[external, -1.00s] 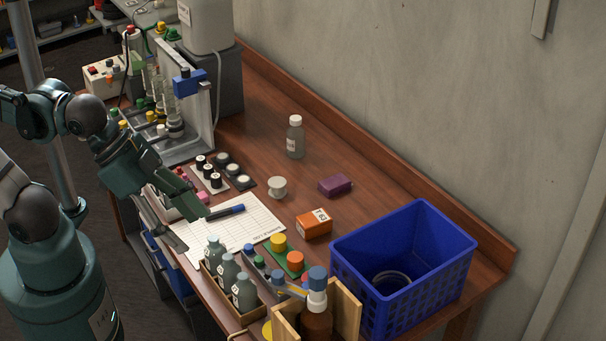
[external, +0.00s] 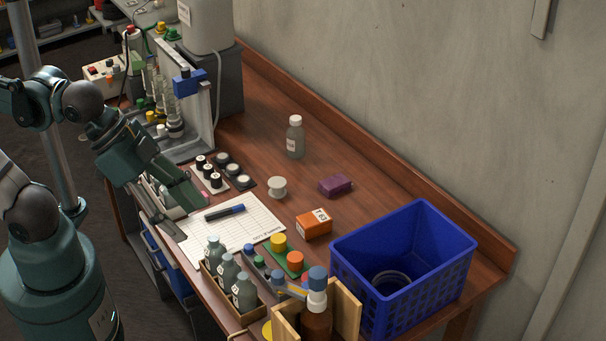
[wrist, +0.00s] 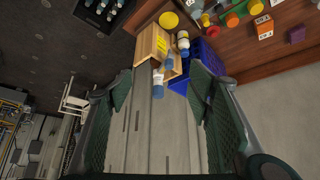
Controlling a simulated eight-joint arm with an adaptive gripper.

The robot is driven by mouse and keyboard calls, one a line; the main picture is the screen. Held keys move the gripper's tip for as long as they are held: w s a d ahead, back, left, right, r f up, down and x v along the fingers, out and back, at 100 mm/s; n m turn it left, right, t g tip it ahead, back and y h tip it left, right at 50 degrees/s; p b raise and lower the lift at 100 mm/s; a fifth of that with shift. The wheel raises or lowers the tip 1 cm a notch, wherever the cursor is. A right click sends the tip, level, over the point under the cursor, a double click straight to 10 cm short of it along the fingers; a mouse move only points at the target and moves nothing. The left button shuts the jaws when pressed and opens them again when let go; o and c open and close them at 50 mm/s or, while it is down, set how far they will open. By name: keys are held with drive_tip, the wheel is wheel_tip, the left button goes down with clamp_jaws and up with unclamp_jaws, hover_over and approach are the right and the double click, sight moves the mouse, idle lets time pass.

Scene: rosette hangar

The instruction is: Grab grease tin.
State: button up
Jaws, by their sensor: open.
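No object is clearly marked as the grease tin. A small pale round container (external: 277,187) stands upright mid-table in the external view, and dark round tins with pale lids (external: 233,170) lie behind the paper; I cannot tell which, if any, is the grease tin. My gripper (external: 192,222) is open and empty over the left edge of the paper sheet, left of and apart from both. In the wrist view my gripper's fingers (wrist: 162,82) are spread, with nothing between them.
A blue crate (external: 452,262) stands at the right. An orange box (external: 314,224), a purple block (external: 335,186) and a clear bottle (external: 295,138) are on the table. Bottles in a tray (external: 208,283) and a wooden holder (external: 347,309) line the front edge. A rack (external: 198,118) stands behind the gripper.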

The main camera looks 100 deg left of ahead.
drive_tip(key=w+a+r+m+g+b, duration=0.2)
drive_tip(key=w+a+r+m+g, duration=0.25)
drive_tip(key=w+a+m, duration=0.55)
drive_tip(key=w+a+f+m+g+b, duration=0.2)
drive_tip(key=w+a+m+g, duration=0.1)
drive_tip(key=w+a, duration=0.9)
drive_tip(key=shift+m, duration=0.3)
drive_tip(key=f, duration=3.2)
drive_tip(key=shift+s+a+f, duration=0.1)
drive_tip(key=shift+a, duration=0.1)
drive_tip(key=shift+f, duration=0.15)
drive_tip(key=shift+f, duration=1.15)
drive_tip(key=shift+f, duration=0.15)
drive_tip(key=shift+f, duration=2.45)
